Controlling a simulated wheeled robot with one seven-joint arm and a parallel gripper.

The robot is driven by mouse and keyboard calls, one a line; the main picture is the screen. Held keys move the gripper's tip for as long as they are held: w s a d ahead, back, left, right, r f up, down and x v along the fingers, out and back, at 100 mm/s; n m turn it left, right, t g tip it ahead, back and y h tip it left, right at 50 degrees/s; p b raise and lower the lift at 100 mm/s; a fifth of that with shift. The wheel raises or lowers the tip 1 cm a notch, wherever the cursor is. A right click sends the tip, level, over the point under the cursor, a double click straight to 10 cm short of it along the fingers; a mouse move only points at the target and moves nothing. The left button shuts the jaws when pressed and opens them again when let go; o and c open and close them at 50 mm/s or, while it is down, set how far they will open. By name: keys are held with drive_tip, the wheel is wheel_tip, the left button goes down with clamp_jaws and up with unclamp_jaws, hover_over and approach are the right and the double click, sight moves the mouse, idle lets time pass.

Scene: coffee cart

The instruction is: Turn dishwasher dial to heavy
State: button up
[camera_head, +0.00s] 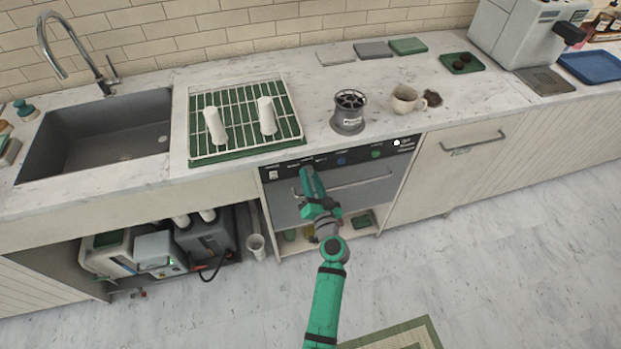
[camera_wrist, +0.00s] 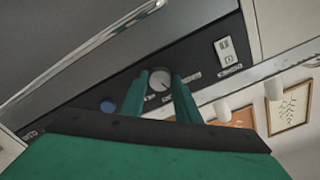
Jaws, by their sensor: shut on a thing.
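The dishwasher (camera_head: 345,193) is built in under the counter, with a black control panel along its top edge. My gripper (camera_head: 307,170) reaches the panel left of its middle and hides the dial in the head view. In the wrist view the round dial (camera_wrist: 160,80) is light grey with a dark pointer mark. The two green fingers of my gripper (camera_wrist: 161,85) are on either side of the dial, shut on it. Small labels sit around the dial, but I cannot read them. A blue button (camera_head: 341,161) and a green button (camera_head: 376,154) are farther right on the panel.
The dishwasher's bar handle (camera_head: 350,185) runs just below the panel, close to my gripper. A white switch (camera_wrist: 229,50) is beside the dial. On the counter above stand a drying rack (camera_head: 247,148), a grey grinder-like container (camera_head: 349,113) and a stained cup (camera_head: 404,99).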

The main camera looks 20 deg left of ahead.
drive_tip(key=m, duration=0.4)
drive_tip(key=shift+m, duration=0.3)
drive_tip(key=m, duration=0.3)
drive_tip(key=shift+a+m, duration=0.1)
drive_tip(key=shift+m, duration=0.2)
drive_tip(key=m, duration=0.3)
drive_tip(key=shift+m, duration=2.3)
drive_tip(key=o, duration=1)
drive_tip(key=shift+o, duration=0.2)
